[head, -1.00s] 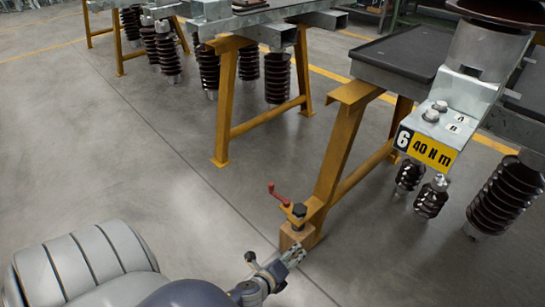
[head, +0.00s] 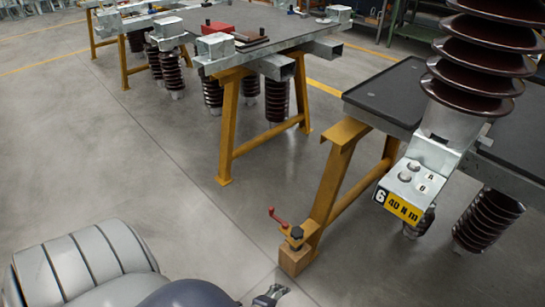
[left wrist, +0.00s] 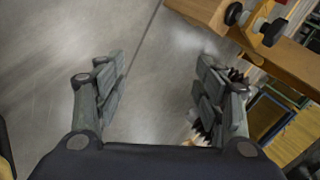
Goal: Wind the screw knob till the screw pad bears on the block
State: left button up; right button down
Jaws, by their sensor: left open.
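The black screw knob (head: 297,233) sits on the yellow bracket low on the trestle leg, above the wooden block (head: 295,262). In the left wrist view the knob (left wrist: 274,32) is at the upper right; a black disc, seemingly the screw pad (left wrist: 236,12), lies across the bracket from it, near the block (left wrist: 204,9). I cannot tell whether pad and block touch. My left gripper (left wrist: 162,65) is open and empty, fingers wide apart over floor, apart from the knob. In the head view it (head: 272,293) is low, left of the block. My right gripper is out of view.
A red crank handle (head: 277,216) sticks out beside the knob. The yellow trestle leg (head: 332,185) rises to a dark-topped bench (head: 385,92). An insulator with a "6, 40 N m" label (head: 404,206) overhangs at right. The floor left of the block is clear.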

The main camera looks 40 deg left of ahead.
pick_arm(q)
jog(key=shift+s+d+r+n+g+p, duration=0.2)
jog(key=shift+s+n+p, duration=0.25)
jog(key=shift+s+p, duration=0.25)
jog(key=shift+s+d+r+n+g+p, duration=0.2)
jog(key=shift+s+n+p, duration=0.3)
jog(key=shift+s+p, duration=0.25)
jog(key=shift+s+d+r+n+g+p, duration=0.2)
jog(key=shift+s+n+p, duration=0.25)
jog(key=shift+s+p, duration=0.25)
